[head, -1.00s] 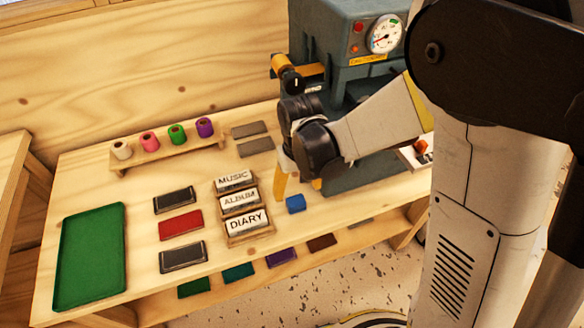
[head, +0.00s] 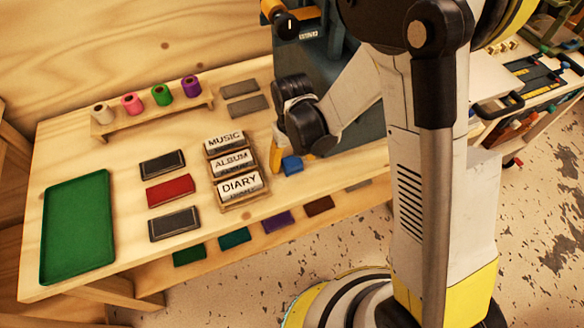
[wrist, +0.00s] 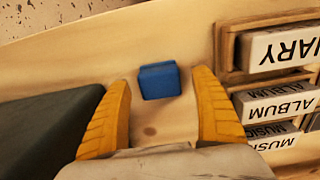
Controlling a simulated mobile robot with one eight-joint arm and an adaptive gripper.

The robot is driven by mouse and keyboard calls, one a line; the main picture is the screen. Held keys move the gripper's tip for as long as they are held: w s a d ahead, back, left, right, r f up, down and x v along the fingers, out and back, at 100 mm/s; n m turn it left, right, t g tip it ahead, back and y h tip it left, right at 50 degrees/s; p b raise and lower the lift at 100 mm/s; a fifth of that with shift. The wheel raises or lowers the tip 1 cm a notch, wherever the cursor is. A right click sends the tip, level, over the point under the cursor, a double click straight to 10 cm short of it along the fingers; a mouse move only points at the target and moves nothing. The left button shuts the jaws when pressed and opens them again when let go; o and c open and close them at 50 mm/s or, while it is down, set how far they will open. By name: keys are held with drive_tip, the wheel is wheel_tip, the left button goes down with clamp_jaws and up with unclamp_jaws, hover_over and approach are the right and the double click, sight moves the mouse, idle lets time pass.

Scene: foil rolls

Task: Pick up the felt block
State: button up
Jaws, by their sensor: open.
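The blue block (head: 292,165), the likely felt block, lies on the wooden bench near its front edge, right of the label stands. In the wrist view the block (wrist: 159,80) sits between and slightly beyond my two orange fingertips, touching neither. My gripper (wrist: 162,92) is open and empty. In the head view my gripper (head: 292,156) points down just behind and above the block, and my dark wrist joint hides part of the fingers.
Label stands DIARY (head: 239,185), ALBUM (head: 231,162) and MUSIC (head: 224,140) stand close left of the block. A dark machine (head: 355,115) rises close on the right. A green tray (head: 78,228) and a spool rack (head: 150,117) are farther left.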

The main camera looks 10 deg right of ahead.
sight(292, 161)
drive_tip(key=shift+f, duration=0.1)
drive_tip(key=c, duration=1.3)
drive_tip(key=shift+o, duration=0.2)
wheel_tip(292, 161, up, 10)
drive_tip(key=p, duration=0.5)
drive_tip(key=shift+o, duration=0.9)
drive_tip(key=shift+c, duration=0.2)
drive_tip(key=shift+s, duration=0.1)
